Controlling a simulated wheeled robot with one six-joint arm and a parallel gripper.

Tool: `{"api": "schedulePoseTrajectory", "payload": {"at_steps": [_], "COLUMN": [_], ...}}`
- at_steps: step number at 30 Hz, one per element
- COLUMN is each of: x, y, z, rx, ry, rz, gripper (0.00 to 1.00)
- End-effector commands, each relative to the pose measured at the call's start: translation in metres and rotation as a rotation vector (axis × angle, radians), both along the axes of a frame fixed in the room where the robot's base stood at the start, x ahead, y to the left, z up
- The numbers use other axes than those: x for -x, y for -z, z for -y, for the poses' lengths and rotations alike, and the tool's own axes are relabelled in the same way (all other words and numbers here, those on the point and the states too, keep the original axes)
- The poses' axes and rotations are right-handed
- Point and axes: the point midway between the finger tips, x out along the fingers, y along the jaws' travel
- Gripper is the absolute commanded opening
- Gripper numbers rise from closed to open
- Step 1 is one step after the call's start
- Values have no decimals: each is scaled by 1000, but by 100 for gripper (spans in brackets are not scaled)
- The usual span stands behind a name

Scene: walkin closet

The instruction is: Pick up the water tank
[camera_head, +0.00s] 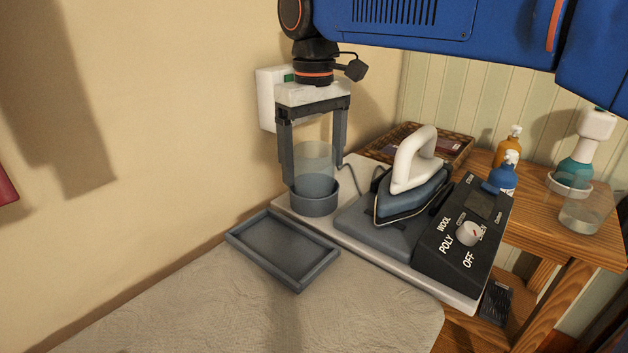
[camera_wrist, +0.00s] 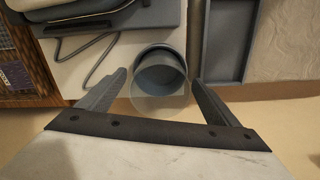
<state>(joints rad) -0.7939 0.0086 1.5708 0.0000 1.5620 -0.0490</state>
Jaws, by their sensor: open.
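The water tank (camera_head: 315,163) is a clear cylinder standing upright in a round grey holder (camera_head: 314,203) on the ironing station. In the wrist view the tank (camera_wrist: 158,104) shows as a see-through ring in front of the grey holder (camera_wrist: 160,60). My gripper (camera_head: 316,176) is open and points down, with one finger on each side of the tank. In the wrist view the fingers of my gripper (camera_wrist: 158,80) stand apart with visible gaps to the tank. The tank's far side is partly hidden by the fingers in the head view.
A blue iron (camera_head: 408,192) with a white handle rests right of the tank. An empty grey tray (camera_head: 283,250) lies in front. The wall and white socket (camera_head: 266,98) are close behind. Bottles (camera_head: 508,146) stand on a wooden table.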

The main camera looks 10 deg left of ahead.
Motion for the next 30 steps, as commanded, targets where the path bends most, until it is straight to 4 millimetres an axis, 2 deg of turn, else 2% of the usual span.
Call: {"api": "schedulePoseTrajectory", "payload": {"at_steps": [4,10,11,15,16,17,26,30], "x": [0,0,0,0,0,0,0,-1], "y": [9,10,10,10,10,9,7,-8], "z": [0,0,0,0,0,0,0,0], "rx": [1,0,0,0,0,0,0,-2], "ry": [0,0,0,0,0,0,0,0], "rz": [-1,0,0,0,0,0,0,2], "gripper": [85,85,82,49,42,39,39,39]}}
